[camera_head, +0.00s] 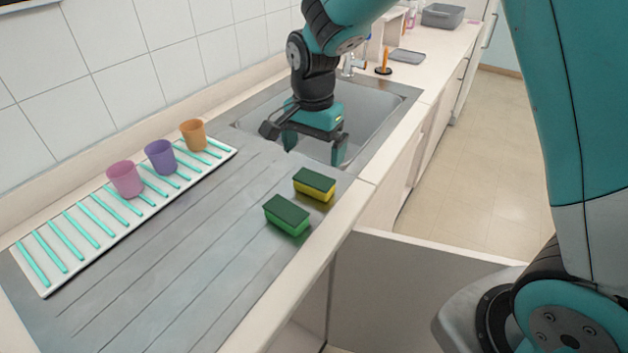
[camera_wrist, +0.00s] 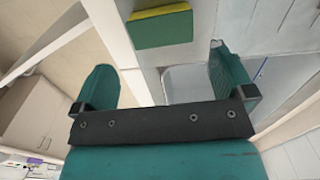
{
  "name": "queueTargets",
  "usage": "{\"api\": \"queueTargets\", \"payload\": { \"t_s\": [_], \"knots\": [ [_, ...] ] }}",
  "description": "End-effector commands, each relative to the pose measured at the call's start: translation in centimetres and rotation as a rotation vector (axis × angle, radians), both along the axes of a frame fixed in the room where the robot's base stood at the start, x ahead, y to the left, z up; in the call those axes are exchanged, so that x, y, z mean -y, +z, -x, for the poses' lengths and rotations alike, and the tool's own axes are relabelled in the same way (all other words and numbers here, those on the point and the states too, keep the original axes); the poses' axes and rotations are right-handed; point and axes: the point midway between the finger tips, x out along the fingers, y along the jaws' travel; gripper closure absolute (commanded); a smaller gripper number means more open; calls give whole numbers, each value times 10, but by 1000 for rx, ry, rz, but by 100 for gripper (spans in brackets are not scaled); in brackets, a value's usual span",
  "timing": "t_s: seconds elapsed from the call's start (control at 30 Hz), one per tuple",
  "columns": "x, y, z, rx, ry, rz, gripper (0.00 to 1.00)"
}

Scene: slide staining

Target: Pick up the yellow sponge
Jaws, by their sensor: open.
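The yellow sponge (camera_head: 314,186) lies on the ribbed metal drainboard near its front right edge, with a dark green layer on top and yellow sides. The same sponge (camera_wrist: 160,26) shows at the top of the wrist view, beyond the fingertips. My gripper (camera_head: 314,150) is open and empty, fingers pointing down, above the sink edge and a little behind the sponge. Its two fingers (camera_wrist: 160,72) are wide apart in the wrist view. Neither finger touches the sponge.
A green sponge (camera_head: 287,216) lies close in front of the yellow one. A white rack (camera_head: 75,262) with teal bars holds pink (camera_head: 125,179), purple (camera_head: 160,157) and orange (camera_head: 193,135) cups. The sink (camera_head: 366,108) is behind my gripper. The drainboard's middle is clear.

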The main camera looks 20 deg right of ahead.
Motion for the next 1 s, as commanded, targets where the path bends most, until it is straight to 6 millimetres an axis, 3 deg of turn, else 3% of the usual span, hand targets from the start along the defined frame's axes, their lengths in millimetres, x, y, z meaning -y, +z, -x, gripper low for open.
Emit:
{"api": "queueTargets", "payload": {
  "t_s": [0.13,0.37,0.7,0.97,1.0],
  "knots": [
    [0,-28,0,-3,0,1,0],
    [2,-45,0,-1,-2,1,0],
    [5,-91,-3,-1,-2,0,0],
    [5,-95,-3,1,-3,-1,0],
    [5,-95,-3,1,-3,-1,5]
  ]
}}
